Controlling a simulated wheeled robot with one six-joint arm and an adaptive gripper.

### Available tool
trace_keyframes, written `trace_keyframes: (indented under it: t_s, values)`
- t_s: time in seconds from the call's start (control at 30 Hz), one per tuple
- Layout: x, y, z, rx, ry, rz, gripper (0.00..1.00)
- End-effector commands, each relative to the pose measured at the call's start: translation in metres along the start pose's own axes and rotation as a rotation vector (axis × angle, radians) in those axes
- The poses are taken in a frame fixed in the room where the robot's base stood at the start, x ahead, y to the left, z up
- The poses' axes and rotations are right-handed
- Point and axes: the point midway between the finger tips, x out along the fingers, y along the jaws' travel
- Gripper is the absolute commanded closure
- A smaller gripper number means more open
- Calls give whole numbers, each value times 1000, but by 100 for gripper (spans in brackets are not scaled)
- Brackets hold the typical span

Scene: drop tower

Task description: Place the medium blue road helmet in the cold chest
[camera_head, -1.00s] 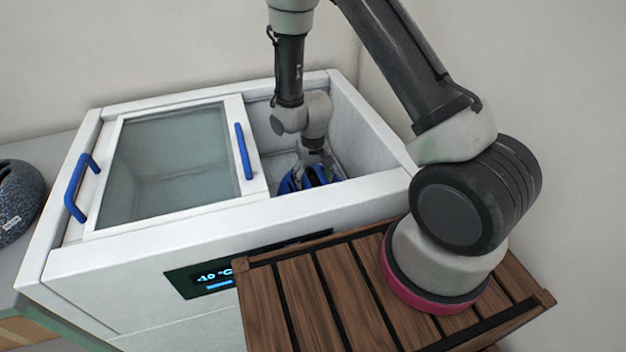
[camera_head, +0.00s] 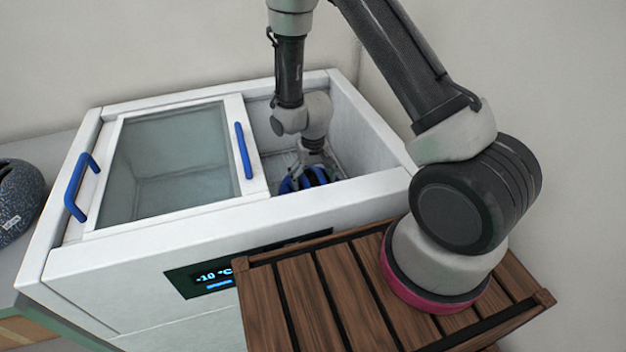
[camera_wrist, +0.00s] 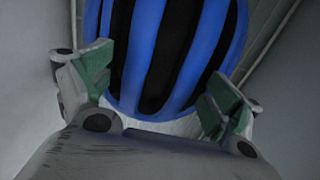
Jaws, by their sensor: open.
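The blue road helmet with black vents (camera_head: 292,183) is inside the open right part of the white cold chest (camera_head: 190,222), low down near the front wall, which hides its lower part. In the wrist view the helmet (camera_wrist: 170,50) fills the upper middle. My gripper (camera_head: 312,165) reaches down into the chest over the helmet. In the wrist view my gripper's green-padded fingers (camera_wrist: 155,95) are spread apart, one on each side of the helmet's near end. Whether they touch it, I cannot tell.
A glass lid with blue handles (camera_head: 175,155) covers the left part of the chest. A dark speckled helmet (camera_head: 18,205) sits on the grey counter at the left. The chest's front display (camera_head: 208,278) reads -10 °C. A brown slatted surface (camera_head: 310,300) is in front.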

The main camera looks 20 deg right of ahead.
Motion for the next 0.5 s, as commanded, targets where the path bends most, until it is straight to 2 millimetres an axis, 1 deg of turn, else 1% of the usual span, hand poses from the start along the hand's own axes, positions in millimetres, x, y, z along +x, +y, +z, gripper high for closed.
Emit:
trace_keyframes:
  t_s: [0.17, 0.3, 0.4, 0.5]
  values:
    - [-34, -1, -2, 0, 6, -2, 8]
    - [-67, -1, -2, 0, 7, -2, 8]
    - [-87, 0, -1, 0, 4, -2, 8]
    - [-102, 0, -1, 0, 4, -1, 8]
